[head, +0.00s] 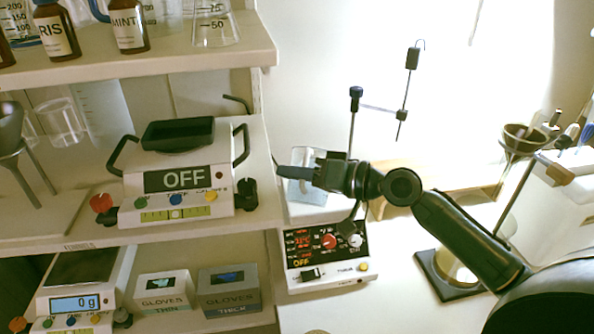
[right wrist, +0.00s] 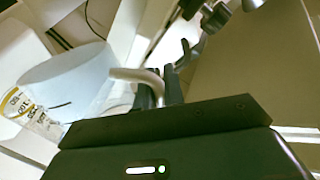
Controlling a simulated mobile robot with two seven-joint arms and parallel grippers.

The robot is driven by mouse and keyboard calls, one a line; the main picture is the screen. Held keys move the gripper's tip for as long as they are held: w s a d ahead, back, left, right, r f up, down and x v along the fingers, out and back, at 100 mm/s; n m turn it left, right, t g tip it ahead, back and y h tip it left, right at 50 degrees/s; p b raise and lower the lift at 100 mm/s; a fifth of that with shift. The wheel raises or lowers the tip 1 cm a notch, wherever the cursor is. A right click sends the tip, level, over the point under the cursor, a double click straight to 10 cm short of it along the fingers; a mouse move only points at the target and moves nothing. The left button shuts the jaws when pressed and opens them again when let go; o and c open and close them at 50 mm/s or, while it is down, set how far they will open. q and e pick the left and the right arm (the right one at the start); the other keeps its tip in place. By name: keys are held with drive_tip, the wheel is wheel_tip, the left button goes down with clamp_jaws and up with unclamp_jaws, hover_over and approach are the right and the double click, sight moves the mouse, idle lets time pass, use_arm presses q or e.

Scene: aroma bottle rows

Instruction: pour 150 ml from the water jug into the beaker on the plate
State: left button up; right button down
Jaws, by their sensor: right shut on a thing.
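My right gripper (head: 294,174) reaches in from the right above the white hot plate (head: 330,268), whose panel reads OFF. It is shut on a pale bent piece that looks like the water jug's handle (right wrist: 133,75) in the right wrist view. Clear glass (head: 306,190) shows behind and below the gripper, over the plate; jug and beaker are hard to tell apart there. A clear vessel with yellow and dark markings (right wrist: 33,112), perhaps the beaker, shows at the left of the right wrist view. Water levels cannot be read. My left gripper is out of view.
Left of the plate, a shelf holds a balance (head: 180,180) reading OFF, with bottles and a flask (head: 215,28) above. Glove boxes (head: 228,290) stand below. A thin stand (head: 404,90) rises behind my gripper. A funnel stand (head: 525,140) is at the right.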

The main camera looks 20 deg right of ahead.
drive_tip(key=shift+w+d+r, duration=0.1)
idle(0.4)
drive_tip(key=shift+r+m+p, duration=0.2)
drive_tip(key=shift+m+p, duration=0.1)
drive_tip(key=shift+p, duration=0.1)
idle(0.8)
drive_tip(key=shift+w+d+r+m+g+p, duration=0.1)
drive_tip(key=shift+w+d+r+m+p, duration=0.1)
drive_tip(key=shift+r+m+p, duration=0.3)
drive_tip(key=shift+w+d+r+m+g+p, duration=0.15)
drive_tip(key=shift+w+r+p, duration=0.15)
drive_tip(key=shift+p, duration=0.4)
drive_tip(key=shift+w+d+r+m+g+p, duration=0.15)
drive_tip(key=shift+r+m+p, duration=0.2)
drive_tip(key=shift+r+p, duration=0.2)
idle(4.5)
